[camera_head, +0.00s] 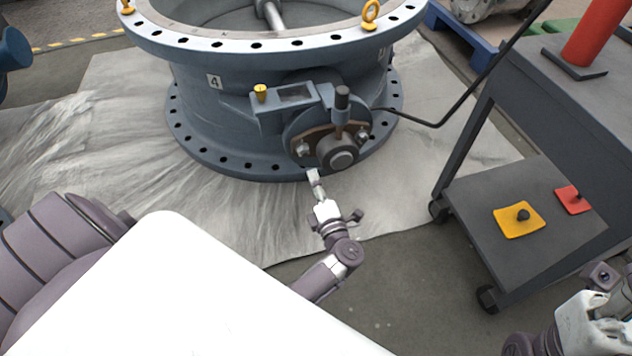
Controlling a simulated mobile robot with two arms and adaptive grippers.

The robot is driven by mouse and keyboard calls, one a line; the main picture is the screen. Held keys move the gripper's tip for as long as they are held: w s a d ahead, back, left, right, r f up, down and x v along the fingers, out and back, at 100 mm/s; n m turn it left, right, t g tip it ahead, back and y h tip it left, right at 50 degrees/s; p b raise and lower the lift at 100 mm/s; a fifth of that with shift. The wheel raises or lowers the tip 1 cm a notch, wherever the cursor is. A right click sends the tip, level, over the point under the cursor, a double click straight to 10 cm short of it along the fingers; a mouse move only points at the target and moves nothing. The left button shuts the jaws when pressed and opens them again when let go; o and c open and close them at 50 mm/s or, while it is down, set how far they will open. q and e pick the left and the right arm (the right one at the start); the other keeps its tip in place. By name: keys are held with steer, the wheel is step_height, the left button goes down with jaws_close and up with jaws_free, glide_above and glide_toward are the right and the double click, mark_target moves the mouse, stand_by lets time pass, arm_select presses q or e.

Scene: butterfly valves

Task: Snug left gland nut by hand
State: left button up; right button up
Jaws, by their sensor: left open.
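The big blue-grey butterfly valve (215,125) has a shaft gland facing me on its near side. The left gland nut (303,150) is a small light metal nut on a stud at the left of the brown gland flange. Another nut (362,133) shows at the flange's right. My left gripper (314,174) is open, with its fingertips just below and slightly right of the left nut. It appears empty, and I cannot tell whether it touches the gland. My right gripper (602,290) is at the lower right, partly cut off, away from the valve; its finger opening is unclear.
A grey cart (520,255) stands at the right with a yellow piece (519,218) and a red piece (573,199) on its lower shelf. Crumpled grey sheeting (120,125) covers the floor around the valve.

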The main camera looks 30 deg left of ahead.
arm_select(q)
steer(key=s+d+r+m+t+h+p, duration=0.2)
steer(key=d+m+h+p, duration=0.3)
steer(key=m+p, duration=0.35)
steer(key=s+d+r+m+t+h+p, duration=0.1)
steer(key=s+d+m+h+p, duration=0.2)
steer(key=d+m+h+p, duration=0.35)
steer(key=s+f+m+g+h+p, duration=0.2)
steer(key=s+m+g+p, duration=0.3)
steer(key=s+m+p, duration=0.5)
steer(key=s+h+p, duration=0.1)
steer(key=s+p, duration=0.3)
steer(key=p, duration=0.1)
steer(key=shift+d+f+g, duration=0.2)
steer(key=shift+d+g, duration=0.05)
steer(key=shift+g, duration=0.05)
